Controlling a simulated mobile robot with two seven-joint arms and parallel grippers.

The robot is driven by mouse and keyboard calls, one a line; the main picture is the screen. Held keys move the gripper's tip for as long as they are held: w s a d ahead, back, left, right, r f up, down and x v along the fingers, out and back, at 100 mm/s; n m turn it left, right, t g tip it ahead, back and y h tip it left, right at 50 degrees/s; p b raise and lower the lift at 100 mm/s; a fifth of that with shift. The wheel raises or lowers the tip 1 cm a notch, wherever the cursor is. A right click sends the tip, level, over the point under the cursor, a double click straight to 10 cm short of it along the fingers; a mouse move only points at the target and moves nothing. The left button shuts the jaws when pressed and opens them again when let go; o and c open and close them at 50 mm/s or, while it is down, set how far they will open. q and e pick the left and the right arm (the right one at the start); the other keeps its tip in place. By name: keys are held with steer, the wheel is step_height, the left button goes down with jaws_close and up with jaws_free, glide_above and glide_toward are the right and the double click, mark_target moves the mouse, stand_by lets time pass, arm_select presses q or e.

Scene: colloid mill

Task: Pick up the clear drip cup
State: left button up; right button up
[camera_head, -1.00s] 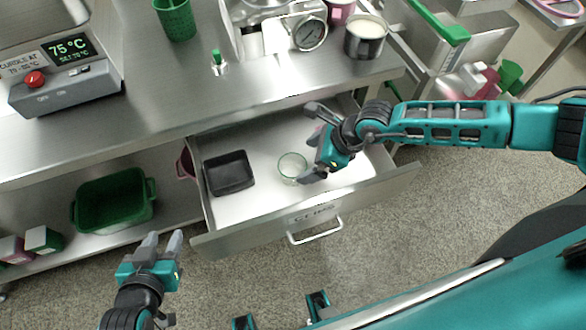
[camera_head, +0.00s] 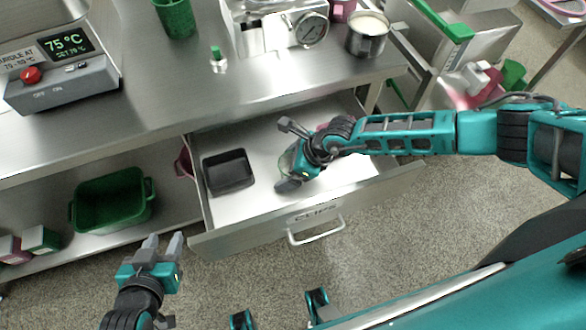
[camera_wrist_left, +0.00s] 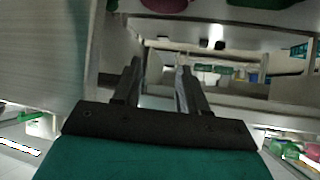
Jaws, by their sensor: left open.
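The clear drip cup (camera_head: 285,162) stands in the open drawer (camera_head: 225,216). In the head view only its left side shows; my right gripper covers the rest. My right gripper (camera_head: 286,157) is over the cup, with its fingers apart on the far and near sides of it. I cannot tell whether either finger touches the cup. My left gripper (camera_head: 163,240) is open and empty, outside the drawer at the lower left. Its parted fingers also show in the left wrist view (camera_wrist_left: 158,64).
A black tray (camera_head: 229,172) lies in the drawer left of the cup. The drawer's front carries a handle (camera_head: 316,231). The steel counter (camera_head: 160,95) lies behind and above the drawer. A green tub (camera_head: 112,200) sits on the lower shelf at the left.

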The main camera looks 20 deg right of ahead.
steer(key=c, duration=0.9)
steer(key=shift+c, duration=0.2)
